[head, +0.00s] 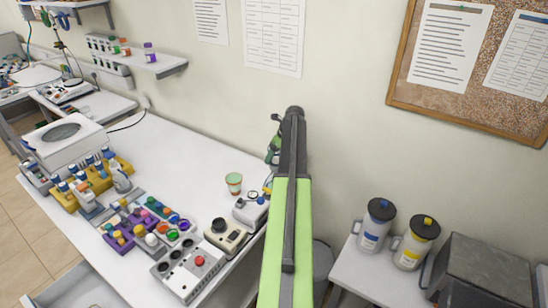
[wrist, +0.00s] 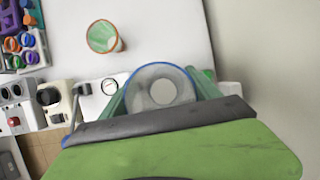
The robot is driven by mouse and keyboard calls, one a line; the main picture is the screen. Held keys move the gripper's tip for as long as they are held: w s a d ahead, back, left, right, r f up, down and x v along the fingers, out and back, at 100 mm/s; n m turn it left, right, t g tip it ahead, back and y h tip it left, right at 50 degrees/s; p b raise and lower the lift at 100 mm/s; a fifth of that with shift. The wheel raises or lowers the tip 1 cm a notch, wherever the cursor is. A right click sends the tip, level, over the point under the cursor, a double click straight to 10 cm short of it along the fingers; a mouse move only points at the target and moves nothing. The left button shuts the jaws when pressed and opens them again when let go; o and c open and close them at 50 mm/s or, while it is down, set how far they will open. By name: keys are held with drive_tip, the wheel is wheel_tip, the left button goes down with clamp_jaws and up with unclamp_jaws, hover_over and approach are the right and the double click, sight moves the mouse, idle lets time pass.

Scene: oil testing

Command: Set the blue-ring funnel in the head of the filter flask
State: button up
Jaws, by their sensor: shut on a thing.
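My gripper (wrist: 162,86) is shut on the blue-ring funnel (wrist: 142,84), between its green fingers in the wrist view. The funnel has a thin blue rim, a translucent grey wall and a pale round opening in the middle. In the head view my gripper (head: 274,150) shows as a dark green part left of my arm's top end, near the wall; the funnel is mostly hidden there. I cannot make out the filter flask in either view.
An orange-rimmed green cup-like piece (head: 234,183) stands on the white bench (head: 190,160); it also shows in the wrist view (wrist: 102,37). A dial device (head: 226,236) and a button box (head: 190,268) line the front edge. Several coloured caps stand left. The bench's back middle is clear.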

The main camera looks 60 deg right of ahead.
drive_tip(key=shift+f, duration=0.2)
drive_tip(key=o, duration=1.4)
drive_tip(key=p+v, duration=1.1)
drive_tip(key=v, duration=0.1)
drive_tip(key=shift+r, duration=0.35)
drive_tip(key=shift+f, duration=0.1)
